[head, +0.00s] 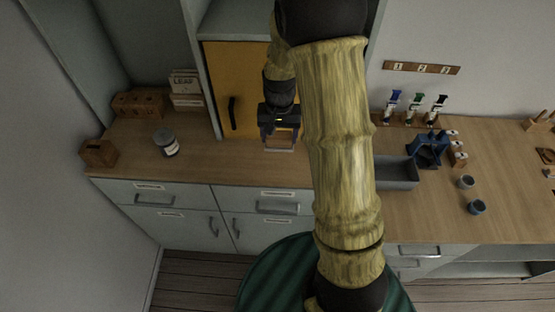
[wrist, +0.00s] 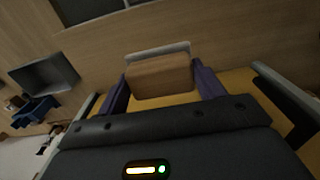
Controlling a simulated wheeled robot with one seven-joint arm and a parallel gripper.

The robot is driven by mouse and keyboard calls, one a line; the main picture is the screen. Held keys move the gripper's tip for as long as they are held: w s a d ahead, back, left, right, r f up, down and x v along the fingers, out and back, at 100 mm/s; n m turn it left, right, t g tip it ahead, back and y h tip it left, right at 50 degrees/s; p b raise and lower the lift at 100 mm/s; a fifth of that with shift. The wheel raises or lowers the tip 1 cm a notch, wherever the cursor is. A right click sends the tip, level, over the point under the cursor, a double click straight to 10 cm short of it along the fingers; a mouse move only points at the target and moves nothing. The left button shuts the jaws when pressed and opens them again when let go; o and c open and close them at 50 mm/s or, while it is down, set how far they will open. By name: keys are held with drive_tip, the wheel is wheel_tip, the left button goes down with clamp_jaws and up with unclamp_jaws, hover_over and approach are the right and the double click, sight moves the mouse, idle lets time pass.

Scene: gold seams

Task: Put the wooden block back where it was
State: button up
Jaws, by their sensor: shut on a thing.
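The wooden block (wrist: 160,78) is brown and box-shaped. In the wrist view it sits between the two fingers of my gripper (wrist: 162,85), which is shut on it. A pale grey strip (wrist: 157,50) shows along the block's far edge. In the head view my gripper (head: 280,138) hangs in front of the yellow-orange cabinet door (head: 245,85), over the wooden counter (head: 240,165). The block is small and mostly hidden by the gripper there. I cannot tell how high it is above the counter.
A jar (head: 166,143) and wooden boxes (head: 138,103) stand at the left.

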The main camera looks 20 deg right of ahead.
sight(279, 148)
drive_tip(key=shift+s, duration=0.15)
wheel_tip(279, 148, down, 6)
drive_tip(key=shift+r+p, duration=0.2)
drive_tip(key=shift+p, duration=0.4)
drive_tip(key=shift+f, duration=0.15)
drive_tip(key=shift+w+f, duration=0.2)
drive_tip(key=shift+f, duration=0.05)
wheel_tip(279, 148, down, 3)
drive_tip(key=shift+s+d+f+p, duration=0.1)
drive_tip(key=shift+s+p, duration=0.05)
drive_tip(key=shift+p, duration=0.25)
drive_tip(key=shift+f, duration=0.25)
drive_tip(key=shift+c, duration=0.3)
drive_tip(key=o, duration=0.9)
drive_tip(key=shift+a, duration=0.2)
drive_tip(key=shift+o, duration=0.2)
drive_tip(key=shift+d, duration=0.1)
